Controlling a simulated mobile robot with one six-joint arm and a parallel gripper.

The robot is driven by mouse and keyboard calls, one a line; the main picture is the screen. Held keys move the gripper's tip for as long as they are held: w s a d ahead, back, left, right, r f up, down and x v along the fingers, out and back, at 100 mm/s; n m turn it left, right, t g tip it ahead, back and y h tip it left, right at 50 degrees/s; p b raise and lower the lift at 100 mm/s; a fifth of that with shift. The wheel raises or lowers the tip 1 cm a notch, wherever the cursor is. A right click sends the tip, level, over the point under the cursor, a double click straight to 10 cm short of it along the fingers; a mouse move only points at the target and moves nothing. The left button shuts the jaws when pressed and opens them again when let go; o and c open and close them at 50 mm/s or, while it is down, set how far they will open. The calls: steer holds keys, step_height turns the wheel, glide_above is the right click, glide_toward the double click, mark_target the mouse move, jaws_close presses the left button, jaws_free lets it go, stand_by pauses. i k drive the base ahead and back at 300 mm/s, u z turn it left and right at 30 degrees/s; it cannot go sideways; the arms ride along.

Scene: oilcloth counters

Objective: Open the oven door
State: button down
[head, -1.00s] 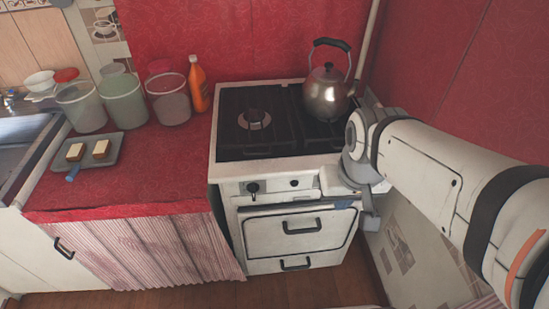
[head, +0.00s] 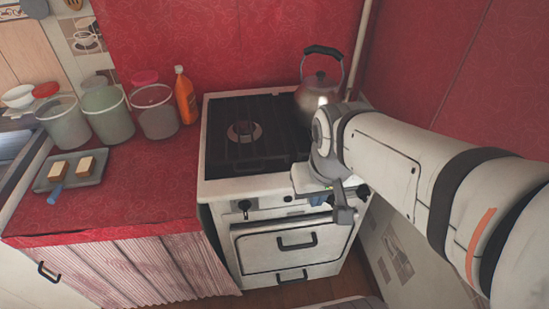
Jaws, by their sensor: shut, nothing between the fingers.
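The white stove (head: 246,190) stands against the red wall. My gripper (head: 343,214) is at the upper right of the stove front, near the control panel, above and to the right of the door handle. It looks apart from the handle, shut and empty. My wrist hides the right part of the control panel and its fingertips show poorly.
A metal kettle (head: 318,92) stands on the hob, close behind my arm. Left of the stove, the red counter (head: 130,185) holds several canisters, an orange bottle (head: 186,97) and a tray (head: 92,176). The wall at right is close to my arm.

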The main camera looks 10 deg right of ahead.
mark_target(280, 245)
steer(key=z, duration=0.1)
steer(key=i, duration=0.2)
steer(key=z, duration=1.6)
steer(key=k, duration=1.8)
steer(key=u, duration=0.95)
steer(key=i, duration=1)
steer(key=u, duration=0.05)
